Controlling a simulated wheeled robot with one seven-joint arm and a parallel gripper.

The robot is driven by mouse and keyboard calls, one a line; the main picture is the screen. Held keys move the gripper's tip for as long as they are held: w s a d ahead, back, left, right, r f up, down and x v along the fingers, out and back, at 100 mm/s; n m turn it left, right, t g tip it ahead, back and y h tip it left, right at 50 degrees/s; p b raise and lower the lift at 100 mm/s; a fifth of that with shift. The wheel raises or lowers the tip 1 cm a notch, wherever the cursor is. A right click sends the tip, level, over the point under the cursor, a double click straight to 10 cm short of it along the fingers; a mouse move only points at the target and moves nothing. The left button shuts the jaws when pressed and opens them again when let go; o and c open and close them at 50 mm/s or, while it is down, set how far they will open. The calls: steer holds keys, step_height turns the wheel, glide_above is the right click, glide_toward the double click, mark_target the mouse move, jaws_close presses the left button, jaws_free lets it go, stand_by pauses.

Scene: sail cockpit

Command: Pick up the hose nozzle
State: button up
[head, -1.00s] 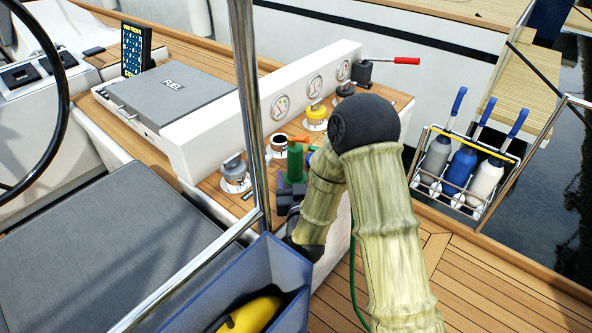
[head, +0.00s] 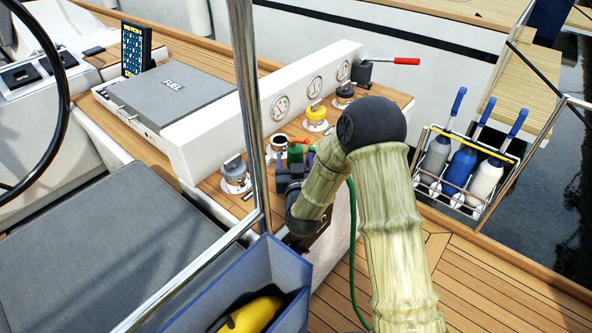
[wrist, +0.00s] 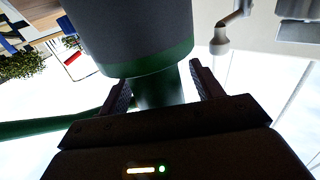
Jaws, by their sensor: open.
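The hose nozzle shows in the wrist view as a wide grey cylinder (wrist: 135,38) with a green rim and a narrower dark green part (wrist: 160,90) below it. My gripper (wrist: 160,85) is open, with one finger on each side of this narrow part. I cannot tell whether either finger touches it. In the head view, a small green piece of the nozzle (head: 295,153) shows on the teak-topped console, just beyond my gripper (head: 287,170). My gripper and arm hide most of it there.
A green hose (wrist: 65,127) runs left in the wrist view. Filler fittings, including a yellow-capped one (head: 316,113), stand close by. A steel post (head: 246,100) rises left of my gripper. A blue bin (head: 225,285) is in front, and a bottle rack (head: 468,210) at right.

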steer(key=shift+c, duration=0.4)
steer(key=shift+s+r, duration=0.1)
steer(key=c, duration=1.3)
steer(key=shift+r, duration=0.1)
step_height(320, 180, up, 10)
steer(key=shift+f+p, duration=0.1)
steer(key=shift+p, duration=0.5)
steer(key=shift+r+p, duration=0.65)
steer(key=shift+r, duration=0.85)
